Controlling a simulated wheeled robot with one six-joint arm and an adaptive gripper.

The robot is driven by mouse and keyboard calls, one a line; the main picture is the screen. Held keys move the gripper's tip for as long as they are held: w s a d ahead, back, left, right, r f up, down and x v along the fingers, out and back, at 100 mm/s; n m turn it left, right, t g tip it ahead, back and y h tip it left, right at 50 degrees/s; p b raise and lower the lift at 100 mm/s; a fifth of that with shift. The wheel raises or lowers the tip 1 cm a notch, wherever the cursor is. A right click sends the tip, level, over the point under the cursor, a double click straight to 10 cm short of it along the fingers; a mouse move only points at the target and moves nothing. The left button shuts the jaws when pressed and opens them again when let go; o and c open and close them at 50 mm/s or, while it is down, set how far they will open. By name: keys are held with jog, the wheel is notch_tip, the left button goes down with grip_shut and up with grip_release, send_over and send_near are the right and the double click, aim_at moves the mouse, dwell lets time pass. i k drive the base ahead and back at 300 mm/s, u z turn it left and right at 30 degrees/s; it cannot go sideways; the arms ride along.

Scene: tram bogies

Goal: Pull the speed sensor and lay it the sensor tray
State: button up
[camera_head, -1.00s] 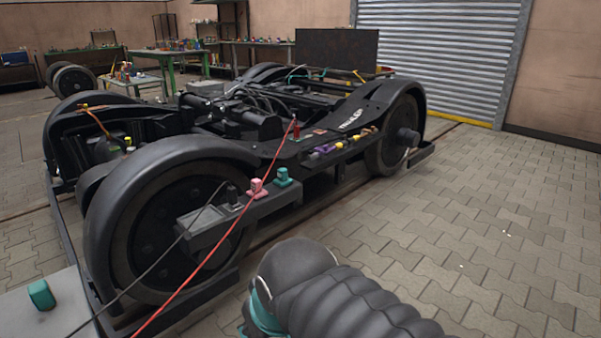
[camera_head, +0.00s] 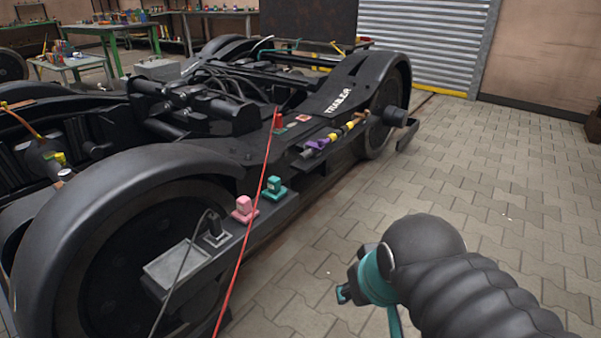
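On the ledge at the near side of the bogie stand a dark plug-like piece with a black cable (camera_head: 213,228), a pink block-shaped piece (camera_head: 244,208) and a teal one (camera_head: 274,187). Which of them is the speed sensor I cannot tell for sure. A shallow grey tray (camera_head: 176,268) sits at the near end of this ledge, beside the dark piece; it looks empty. My gripper (camera_head: 366,300), dark with teal parts, is at the lower right, over the paving and apart from the ledge. My arm partly hides it, so its opening is unclear.
A red cable (camera_head: 258,205) runs from the bogie frame down past the ledge's front. The big wheel (camera_head: 120,245) and its cover are at the left. Purple and yellow fittings (camera_head: 330,140) lie farther along the frame. The paved floor (camera_head: 480,190) at the right is clear.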

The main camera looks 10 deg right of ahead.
aim_at(274, 183)
jog(key=u, duration=0.05)
jog(key=i, duration=0.85)
jog(key=u, duration=0.2)
